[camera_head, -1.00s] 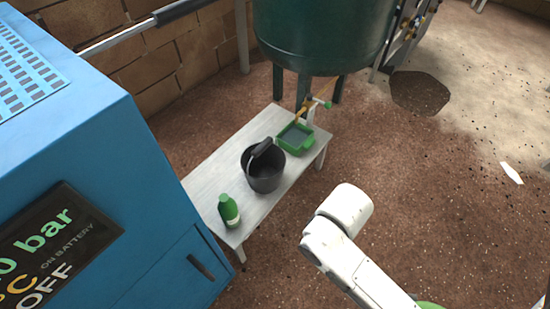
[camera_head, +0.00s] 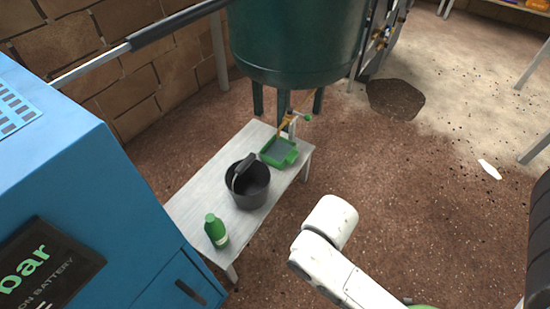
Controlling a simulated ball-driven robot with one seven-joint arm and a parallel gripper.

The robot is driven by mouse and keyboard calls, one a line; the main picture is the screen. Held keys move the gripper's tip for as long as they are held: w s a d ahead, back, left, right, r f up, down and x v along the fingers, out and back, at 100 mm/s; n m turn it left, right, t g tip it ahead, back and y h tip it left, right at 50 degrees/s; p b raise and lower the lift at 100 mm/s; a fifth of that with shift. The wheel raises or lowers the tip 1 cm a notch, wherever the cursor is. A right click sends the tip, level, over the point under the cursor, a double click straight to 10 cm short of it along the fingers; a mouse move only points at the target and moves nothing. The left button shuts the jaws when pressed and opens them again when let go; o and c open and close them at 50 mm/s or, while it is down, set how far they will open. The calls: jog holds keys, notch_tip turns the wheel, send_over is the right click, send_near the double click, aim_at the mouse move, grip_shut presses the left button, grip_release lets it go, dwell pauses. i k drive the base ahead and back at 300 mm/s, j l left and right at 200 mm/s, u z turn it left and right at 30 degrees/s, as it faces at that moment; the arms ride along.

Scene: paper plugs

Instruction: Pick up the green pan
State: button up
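A black bucket (camera_head: 250,190) stands on the bench nearer than the pan, with a green bottle (camera_head: 216,231) at the near end. A blue cabinet (camera_head: 95,190) blocks the left. The tank (camera_head: 290,45) stands behind. Open floor lies to the right.

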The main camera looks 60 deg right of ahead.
aim_at(277, 152)
jog(key=i+z, duration=0.2)
jog(key=z, duration=0.15)
jog(key=i+z, duration=0.2)
jog(key=z, duration=1.1)
